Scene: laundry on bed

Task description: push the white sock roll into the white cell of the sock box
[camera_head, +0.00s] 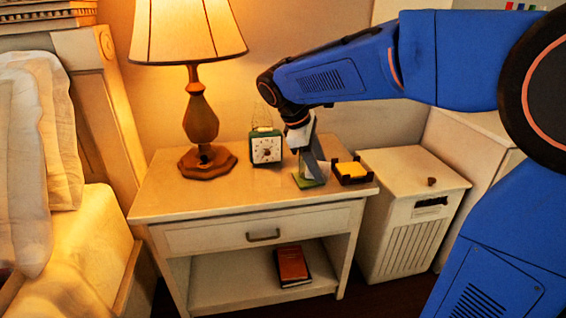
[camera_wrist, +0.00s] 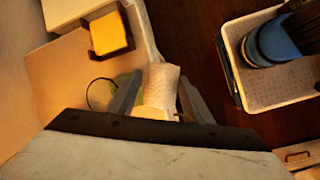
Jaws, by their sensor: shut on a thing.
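My gripper (camera_head: 312,168) is low over the right part of the nightstand top. In the wrist view my gripper (camera_wrist: 158,92) is shut on a white textured piece (camera_wrist: 160,84), held between its two fingers. The piece looks like a soft roll and may be the white sock roll; I cannot be sure. In the head view the fingers largely hide it. A small green flat thing (camera_head: 308,182) lies below the fingers; I cannot tell whether the piece touches it. I cannot make out a sock box or a white cell in either view.
A black holder with a yellow block (camera_head: 352,170) stands just right of the gripper. A green clock (camera_head: 265,147) and a lamp (camera_head: 200,120) stand to the left. The nightstand (camera_head: 190,205) has free room at its front. A white cabinet (camera_head: 410,205) stands at right.

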